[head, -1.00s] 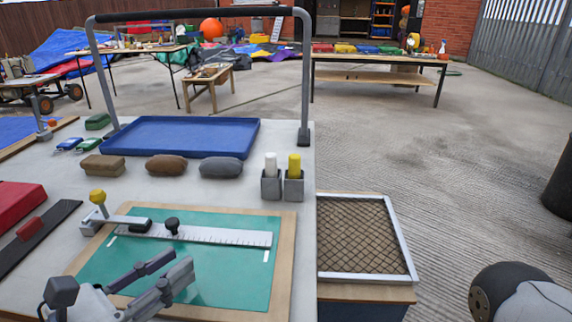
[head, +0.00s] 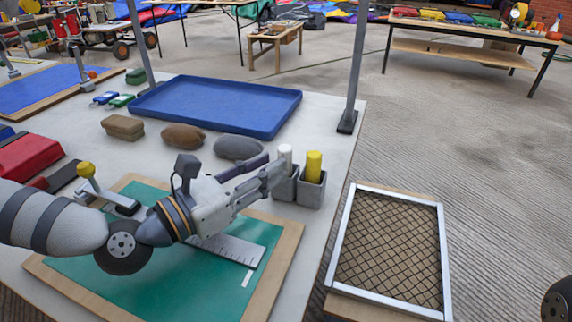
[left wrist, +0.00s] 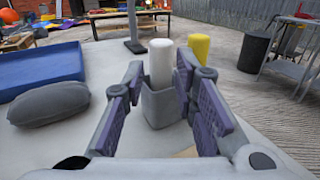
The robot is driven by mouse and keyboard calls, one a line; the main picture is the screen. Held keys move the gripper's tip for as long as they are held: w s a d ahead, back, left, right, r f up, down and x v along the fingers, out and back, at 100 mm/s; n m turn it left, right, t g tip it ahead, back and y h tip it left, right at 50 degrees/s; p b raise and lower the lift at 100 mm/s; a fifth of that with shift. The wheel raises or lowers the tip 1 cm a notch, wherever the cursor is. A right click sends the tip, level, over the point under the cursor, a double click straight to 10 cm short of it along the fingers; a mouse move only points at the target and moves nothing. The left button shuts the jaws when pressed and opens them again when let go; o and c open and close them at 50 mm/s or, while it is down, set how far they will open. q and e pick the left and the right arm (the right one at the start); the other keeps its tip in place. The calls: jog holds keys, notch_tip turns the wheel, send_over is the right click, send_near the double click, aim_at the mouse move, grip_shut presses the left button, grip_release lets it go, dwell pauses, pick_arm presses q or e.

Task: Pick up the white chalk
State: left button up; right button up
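The white chalk (head: 285,154) stands upright in a small grey holder (head: 285,186) on the table. In the left wrist view the white chalk (left wrist: 161,62) rises from its holder (left wrist: 158,104), between and beyond my two finger pads. My left gripper (head: 272,172) is open and points at the chalk, just short of it. In the left wrist view my left gripper (left wrist: 160,105) has its fingers spread to either side of the holder. I cannot tell whether a finger touches it. My right gripper is not in view.
A yellow chalk (head: 314,164) stands in a second grey holder (head: 311,190) close on the right. A blue tray (head: 290,122), a grey stone-like block (head: 238,148) and a metal post (head: 354,70) are near. A green cutting board (head: 80,270) lies below my arm.

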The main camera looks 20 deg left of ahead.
aim_at(285, 154)
pick_arm(q)
jog(key=x, duration=0.5)
jog(key=shift+s+r, duration=0.1)
jog(key=shift+r, duration=0.3)
grip_shut()
